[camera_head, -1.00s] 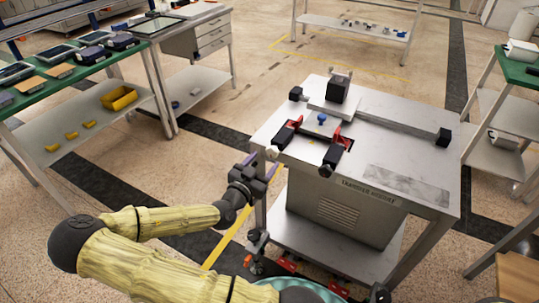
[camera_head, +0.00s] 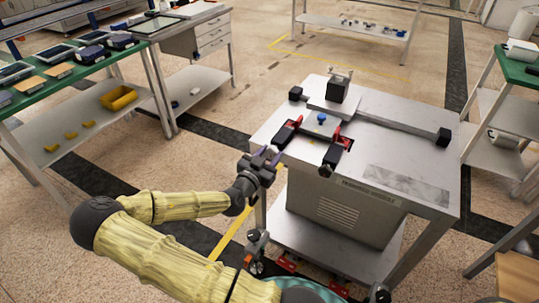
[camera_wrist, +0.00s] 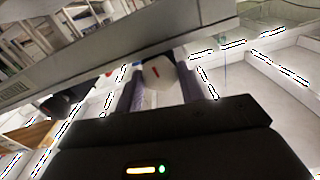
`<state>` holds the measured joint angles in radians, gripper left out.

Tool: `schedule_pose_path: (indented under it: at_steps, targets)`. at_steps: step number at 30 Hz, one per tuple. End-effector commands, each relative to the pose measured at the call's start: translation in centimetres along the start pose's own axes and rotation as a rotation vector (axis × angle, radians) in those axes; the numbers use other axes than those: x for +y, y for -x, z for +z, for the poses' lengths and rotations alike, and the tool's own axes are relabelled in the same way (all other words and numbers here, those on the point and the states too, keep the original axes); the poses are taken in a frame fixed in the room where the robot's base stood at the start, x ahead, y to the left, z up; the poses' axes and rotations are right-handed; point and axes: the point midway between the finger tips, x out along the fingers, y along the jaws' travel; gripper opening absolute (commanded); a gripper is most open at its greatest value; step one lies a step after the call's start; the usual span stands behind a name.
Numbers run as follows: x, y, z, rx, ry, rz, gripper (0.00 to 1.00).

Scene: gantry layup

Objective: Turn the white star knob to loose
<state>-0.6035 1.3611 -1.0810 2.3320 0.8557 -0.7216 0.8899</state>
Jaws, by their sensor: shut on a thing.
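The white star knob (camera_wrist: 158,74) shows in the wrist view between the two purple fingers of my gripper (camera_wrist: 158,88). It has a short red mark on its face. My gripper is shut on it. In the head view my gripper (camera_head: 272,154) is at the left front edge of the metal table (camera_head: 405,185), at the near end of the left black-and-red clamp (camera_head: 287,133). There the fingers mostly hide the knob.
A blue knob (camera_head: 321,118) and a black block (camera_head: 338,90) are farther back. A green-topped bench (camera_head: 85,70) is at the left. Floor between bench and table is clear.

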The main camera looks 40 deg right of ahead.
Motion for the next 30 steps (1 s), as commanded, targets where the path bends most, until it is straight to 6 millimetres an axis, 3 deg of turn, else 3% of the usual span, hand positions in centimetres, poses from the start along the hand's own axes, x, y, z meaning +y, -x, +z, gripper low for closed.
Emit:
schedule_pose_path:
  at_steps: [14, 30]
  targets:
    - [0.02, 0.02, -0.03, -0.001, 0.143, 0.001, 0.16]
    - [-0.01, 0.03, -0.01, -0.001, 0.615, 0.001, 0.16]
